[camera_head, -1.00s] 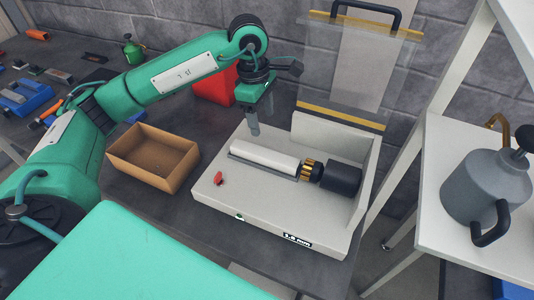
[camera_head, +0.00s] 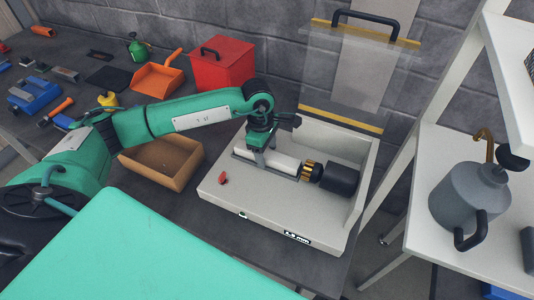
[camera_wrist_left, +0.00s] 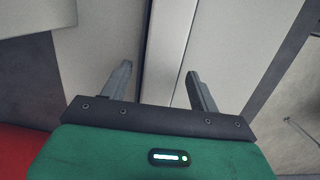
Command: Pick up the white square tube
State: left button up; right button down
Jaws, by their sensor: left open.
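The white square tube (camera_head: 283,165) lies in the groove of the pale feed rack (camera_head: 270,208), its right end by the brass-coloured fingers (camera_head: 310,171) and black cylinder (camera_head: 338,178). My left gripper (camera_head: 259,159) is low over the tube's left half, pointing down, and hides part of it. In the left wrist view the gripper (camera_wrist_left: 160,70) is open, its fingers spread either side of a pale strip that looks like the tube (camera_wrist_left: 170,45). Contact cannot be told. My right gripper is not in view.
A red knob (camera_head: 223,179) sits on the rack's front left. An open cardboard box (camera_head: 160,175) stands left of the rack, under my arm. A raised wall (camera_head: 340,143) backs the rack. A red box (camera_head: 221,65) stands behind. A shelf with a grey can (camera_head: 468,197) is at right.

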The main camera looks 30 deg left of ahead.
pick_arm(q)
jog(key=shift+f, duration=0.25)
jog(key=c, duration=1.3)
grip_shut()
jog(key=shift+r, duration=0.15)
